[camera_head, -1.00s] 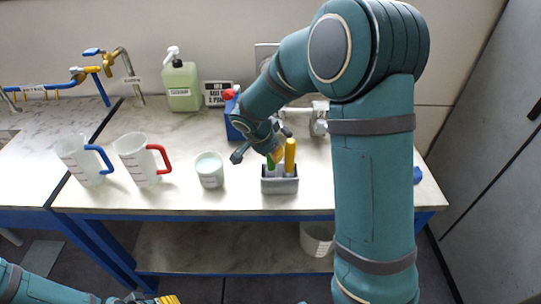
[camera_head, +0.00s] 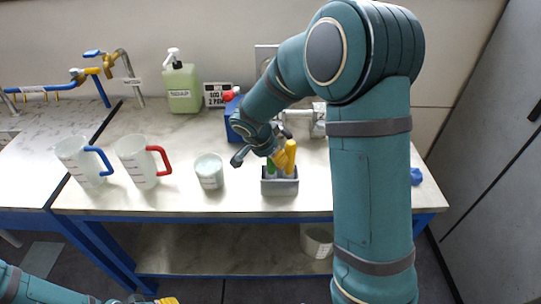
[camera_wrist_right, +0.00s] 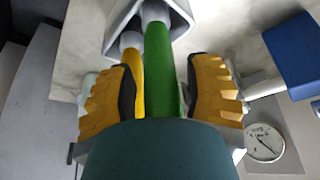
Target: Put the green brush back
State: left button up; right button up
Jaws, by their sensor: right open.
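The green brush (camera_head: 271,171) stands with its lower end in a grey holder (camera_head: 280,188) on the bench. In the right wrist view the green brush (camera_wrist_right: 163,72) runs between the two yellow fingers of my right gripper (camera_wrist_right: 163,90), with a gap on both sides. My right gripper (camera_head: 277,158) is open around the handle. A yellow brush (camera_head: 290,157) stands in the same holder, and its yellow handle (camera_wrist_right: 134,72) shows close to the left finger. My left gripper (camera_head: 160,300) is low at the bottom edge, mostly cut off; its opening cannot be made out.
A white tub (camera_head: 209,171), a red-handled jug (camera_head: 138,160) and a blue-handled jug (camera_head: 80,162) stand left of the holder. A green soap bottle (camera_head: 182,88) and a blue box (camera_head: 235,122) are behind. A gauge (camera_wrist_right: 264,143) shows in the wrist view. The bench front is clear.

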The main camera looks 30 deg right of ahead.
jog(key=p+v, duration=0.1)
jog(key=v, duration=1.1)
jog(key=s+a+f+n+g+y, duration=0.1)
jog(key=s+a+f+n+y, duration=0.25)
jog(key=a+f, duration=0.45)
jog(key=s+a+f+n+y, duration=0.2)
jog(key=a+f+n, duration=0.15)
jog(key=f, duration=0.85)
jog(key=s+a+f+n+y, duration=0.1)
jog(key=s+a+f+n, duration=0.1)
jog(key=s+f, duration=0.2)
jog(key=s+a+f+n+t+y, duration=0.1)
jog(key=s+a+f+n+y, duration=0.1)
jog(key=s+f, duration=0.3)
jog(key=shift+a+f+n, duration=0.75)
jog(key=shift+a+n, duration=0.05)
jog(key=shift+c, duration=0.4)
